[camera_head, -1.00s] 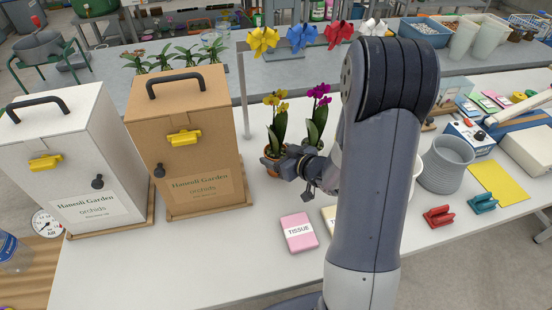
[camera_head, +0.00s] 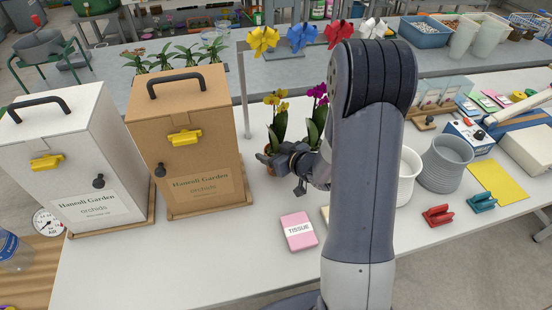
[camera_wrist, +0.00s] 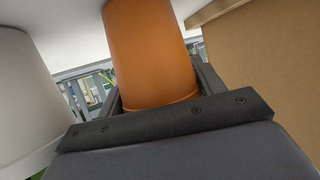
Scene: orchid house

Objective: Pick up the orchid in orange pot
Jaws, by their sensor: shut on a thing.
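A yellow orchid (camera_head: 276,118) stands upright on the table in the head view, in an orange pot mostly hidden by my gripper (camera_head: 274,160). In the wrist view the orange pot (camera_wrist: 150,50) fills the space between the two fingers, and my gripper is shut on it. A magenta orchid (camera_head: 318,110) stands just to the right, partly hidden by my arm. A pale pot (camera_wrist: 25,95) shows close beside the orange pot at the left of the wrist view.
A tan orchid box (camera_head: 185,135) stands close to the left of the orange pot, with a white box (camera_head: 70,150) beyond it. A pink tissue pack (camera_head: 298,231) lies in front. Bow clips hang from a rail (camera_head: 243,90) behind. Open table lies between box and tissue.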

